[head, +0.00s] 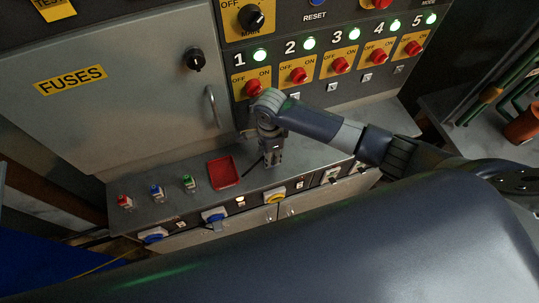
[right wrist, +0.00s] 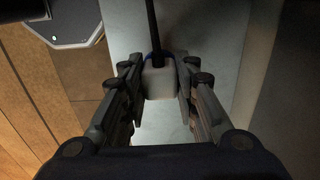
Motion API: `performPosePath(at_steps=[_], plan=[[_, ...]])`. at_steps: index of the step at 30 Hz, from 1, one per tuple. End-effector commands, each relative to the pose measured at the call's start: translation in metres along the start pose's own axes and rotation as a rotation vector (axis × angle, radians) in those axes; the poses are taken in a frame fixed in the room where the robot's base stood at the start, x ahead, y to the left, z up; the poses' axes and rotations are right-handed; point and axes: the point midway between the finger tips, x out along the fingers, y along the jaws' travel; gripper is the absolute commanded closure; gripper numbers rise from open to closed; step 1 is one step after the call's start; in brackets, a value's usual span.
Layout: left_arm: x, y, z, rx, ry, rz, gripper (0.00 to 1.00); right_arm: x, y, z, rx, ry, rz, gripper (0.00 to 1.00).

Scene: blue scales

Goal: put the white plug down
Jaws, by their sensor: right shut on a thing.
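The white plug (right wrist: 159,82) sits between the fingers of my right gripper (right wrist: 160,88) in the right wrist view. It has a blue edge and a dark cable running up from it. In the head view my right gripper (head: 272,160) points down over the grey ledge, right of the red tray. The plug is mostly hidden there behind the fingers, and a dark cable shows beside them. I cannot tell whether the plug touches the ledge. My left gripper is not in view.
The red tray (head: 223,173) lies on the grey ledge (head: 205,203). Red (head: 124,202), blue (head: 156,192) and green (head: 188,183) small items stand to its left. Blue and yellow sockets line the front below. The switch panel (head: 325,75) rises behind.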

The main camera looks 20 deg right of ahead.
Motion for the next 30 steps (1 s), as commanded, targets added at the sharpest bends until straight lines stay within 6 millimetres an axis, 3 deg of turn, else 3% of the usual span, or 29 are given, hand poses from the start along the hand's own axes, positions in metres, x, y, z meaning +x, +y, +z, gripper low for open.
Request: performPosePath(at_steps=[5,14,15,18,30], plan=[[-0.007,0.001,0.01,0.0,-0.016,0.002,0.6,0.018,0.001,0.0,-0.001,0.001,0.001,1.0],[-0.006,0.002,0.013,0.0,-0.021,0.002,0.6,0.02,0.001,0.001,-0.001,-0.001,0.0,1.0],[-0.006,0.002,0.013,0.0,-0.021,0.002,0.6,0.021,0.001,0.001,-0.001,-0.001,0.0,0.7],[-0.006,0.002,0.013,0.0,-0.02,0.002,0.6,0.021,0.001,0.001,-0.001,0.0,0.0,0.52],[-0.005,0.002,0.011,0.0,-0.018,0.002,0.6,0.016,0.001,0.001,-0.001,0.0,0.0,0.52]])
